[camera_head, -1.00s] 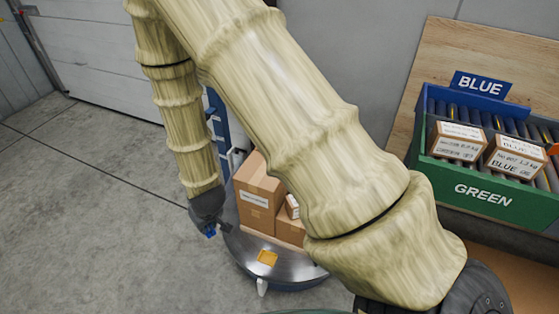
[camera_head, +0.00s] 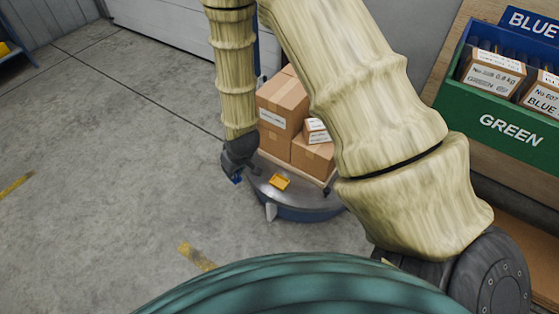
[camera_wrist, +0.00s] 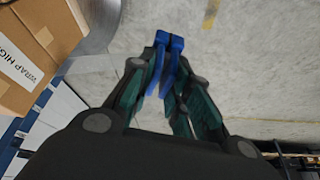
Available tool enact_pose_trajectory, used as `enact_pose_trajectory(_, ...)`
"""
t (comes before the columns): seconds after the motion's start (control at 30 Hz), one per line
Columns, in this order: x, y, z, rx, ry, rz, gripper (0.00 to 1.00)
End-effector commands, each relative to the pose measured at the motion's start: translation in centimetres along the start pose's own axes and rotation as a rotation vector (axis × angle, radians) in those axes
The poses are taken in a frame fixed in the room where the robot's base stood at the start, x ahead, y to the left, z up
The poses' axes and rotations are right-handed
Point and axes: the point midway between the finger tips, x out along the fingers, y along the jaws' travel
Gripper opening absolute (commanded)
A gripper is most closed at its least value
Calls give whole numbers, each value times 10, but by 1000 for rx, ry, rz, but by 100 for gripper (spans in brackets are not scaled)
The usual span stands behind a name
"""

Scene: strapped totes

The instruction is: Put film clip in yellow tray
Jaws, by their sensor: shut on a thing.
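My gripper (camera_head: 236,179) hangs pointing down, just left of the platform and tray in the head view. It is shut on a blue film clip (camera_wrist: 169,45), whose two arms show between the fingertips in the wrist view. The clip appears apart from the tray, over or near the floor. The tray does not show in the wrist view.
Open concrete floor lies left. A yellow floor mark (camera_head: 196,257) shows in front of the platform.

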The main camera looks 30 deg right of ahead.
Motion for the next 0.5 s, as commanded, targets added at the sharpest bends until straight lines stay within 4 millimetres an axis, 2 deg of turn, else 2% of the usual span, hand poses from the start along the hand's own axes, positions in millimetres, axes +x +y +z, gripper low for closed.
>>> enact_pose_trajectory(0.03,22,4,8,-9,0,-5,0)
enact_pose_trajectory(0.5,130,36,42,-115,-2,-49,0)
